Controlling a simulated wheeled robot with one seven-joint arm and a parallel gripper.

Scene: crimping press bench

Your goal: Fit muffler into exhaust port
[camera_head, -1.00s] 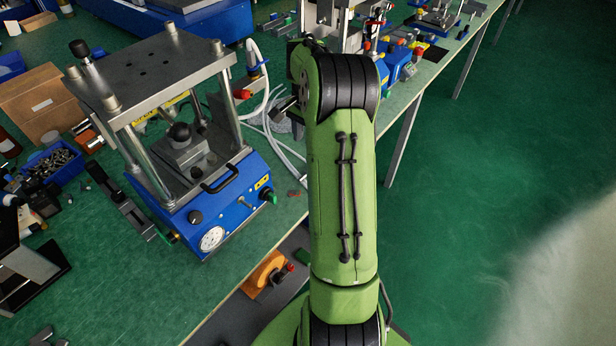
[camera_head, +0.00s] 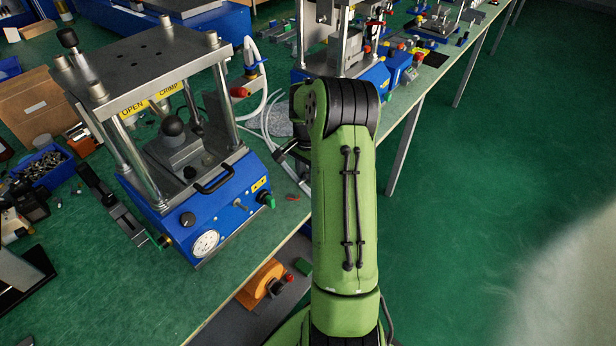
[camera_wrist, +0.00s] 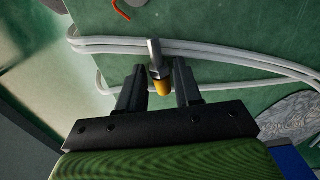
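In the wrist view my gripper (camera_wrist: 160,85) has its two dark fingers on either side of a small fitting with a grey metal end and an orange-brass body, which looks like the muffler (camera_wrist: 162,88). The brass part sits between the fingers, and the grey end points outward past the fingertips. In the head view my green arm hides most of the gripper. The crimping press (camera_head: 205,215) stands left of my arm, with a blue base, gauge and four-post frame. I cannot pick out the exhaust port in either view.
Pale hoses (camera_wrist: 210,50) cross the green bench just beyond the fingertips, and a red-orange hooked piece (camera_wrist: 121,10) lies past them. A blue bin of metal parts (camera_head: 42,165) and a cardboard box (camera_head: 32,105) stand left of the press. More machines stand along the far bench.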

